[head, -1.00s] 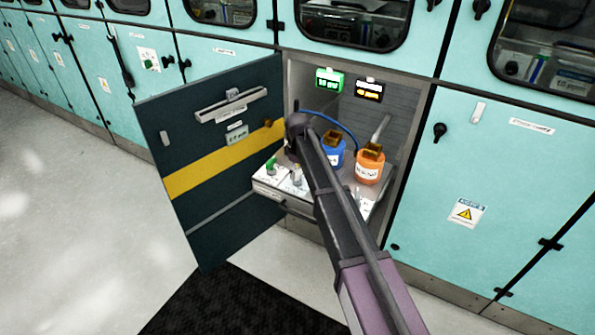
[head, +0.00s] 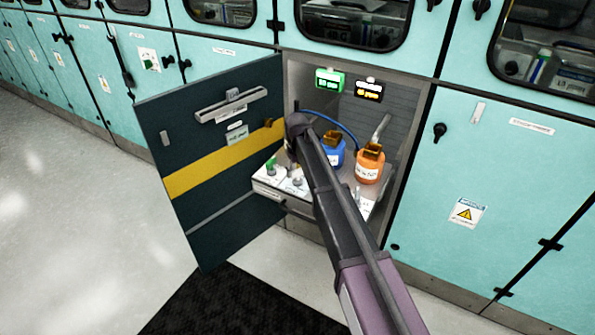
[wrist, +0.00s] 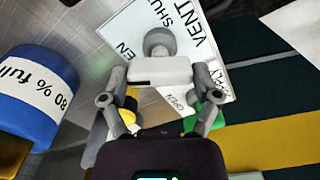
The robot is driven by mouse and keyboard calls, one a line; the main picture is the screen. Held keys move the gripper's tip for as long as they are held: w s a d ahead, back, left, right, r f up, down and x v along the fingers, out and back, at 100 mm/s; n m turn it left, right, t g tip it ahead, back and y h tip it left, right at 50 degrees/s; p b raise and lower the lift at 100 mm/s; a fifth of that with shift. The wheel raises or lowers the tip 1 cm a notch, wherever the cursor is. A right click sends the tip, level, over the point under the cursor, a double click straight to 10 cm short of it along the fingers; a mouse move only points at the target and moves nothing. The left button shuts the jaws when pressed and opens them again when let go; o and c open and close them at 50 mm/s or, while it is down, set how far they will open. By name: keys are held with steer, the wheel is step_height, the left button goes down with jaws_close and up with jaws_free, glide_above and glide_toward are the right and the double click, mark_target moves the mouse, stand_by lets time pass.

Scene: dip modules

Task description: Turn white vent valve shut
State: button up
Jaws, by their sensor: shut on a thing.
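The white vent valve (wrist: 158,68) shows in the wrist view as a pale bar with a round grey part beyond it. My gripper (wrist: 158,80) has its two grey fingers closed on either side of this bar. Behind it is a white label plate (wrist: 218,75) reading "VENT", "SHUT" and "OPEN", partly covered by the valve and fingers. In the head view my arm hides the gripper and the held valve. The handle's exact angle against the label marks is hard to tell.
A blue container (head: 333,153) marked "80 % full" and an orange container (head: 369,167) stand in the open cabinet. A green knob (head: 271,165) and a grey knob (head: 297,179) sit on its shelf front (head: 268,191). The dark open door (head: 205,215) is to the left.

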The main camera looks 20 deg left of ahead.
steer(key=m, duration=0.6)
steer(key=shift+m, duration=0.3)
steer(key=m, duration=0.5)
steer(key=shift+m, duration=0.3)
steer(key=o, duration=1)
steer(key=shift+c, duration=0.2)
steer(key=shift+n, duration=0.4)
